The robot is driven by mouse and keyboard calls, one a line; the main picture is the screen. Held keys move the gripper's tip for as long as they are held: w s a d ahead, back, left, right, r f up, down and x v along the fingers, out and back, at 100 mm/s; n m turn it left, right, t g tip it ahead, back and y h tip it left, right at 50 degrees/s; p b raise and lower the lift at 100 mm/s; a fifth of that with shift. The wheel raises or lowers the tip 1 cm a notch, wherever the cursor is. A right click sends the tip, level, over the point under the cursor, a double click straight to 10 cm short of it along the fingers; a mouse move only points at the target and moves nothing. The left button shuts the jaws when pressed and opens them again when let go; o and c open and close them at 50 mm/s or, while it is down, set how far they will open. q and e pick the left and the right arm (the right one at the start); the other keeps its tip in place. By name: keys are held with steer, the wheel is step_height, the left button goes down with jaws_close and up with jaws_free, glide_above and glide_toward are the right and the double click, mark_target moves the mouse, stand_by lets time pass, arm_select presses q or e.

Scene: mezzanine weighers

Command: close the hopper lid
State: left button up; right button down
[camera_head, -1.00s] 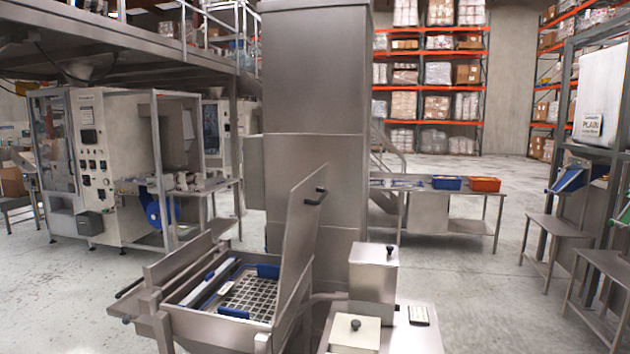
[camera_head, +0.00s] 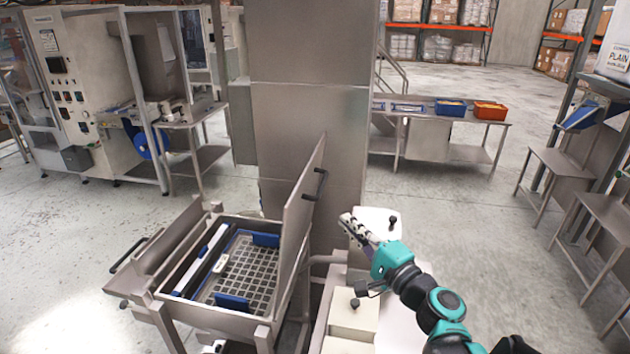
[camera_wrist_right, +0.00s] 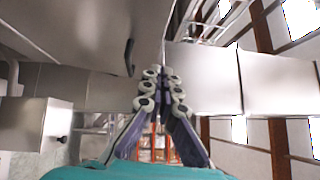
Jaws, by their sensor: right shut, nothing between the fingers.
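The hopper lid (camera_head: 300,215) is a flat steel panel standing open, nearly upright, on the right side of the hopper (camera_head: 200,312). Its black bar handle (camera_head: 320,184) is on the face turned right. My right gripper (camera_head: 347,219) is shut and empty, to the right of the lid and lower than the handle, apart from both. In the right wrist view the shut fingers (camera_wrist_right: 163,76) point forward, with the lid (camera_wrist_right: 85,28) at upper left and its handle (camera_wrist_right: 129,58) left of the fingertips. A small white and dark piece (camera_head: 214,347) at the bottom edge may be my left gripper, mostly cut off.
A tall steel column (camera_head: 305,120) stands behind the lid. A steel box with a black knob (camera_head: 352,318) is under my right forearm; another knobbed box (camera_head: 378,216) is behind the gripper. Blue parts and a grid lie inside the hopper, whose top is uncovered.

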glide_toward(300, 185)
steer(key=w, duration=0.4)
steer(key=shift+w+a+r+p, duration=0.1)
steer(key=shift+a+p, duration=0.15)
steer(key=shift+a, duration=0.3)
steer(key=shift+w+a+r+p, duration=0.1)
steer(key=shift+a+p, duration=0.1)
steer(key=shift+a, duration=0.35)
steer(key=shift+s+a+r, duration=0.1)
steer(key=shift+a, duration=0.4)
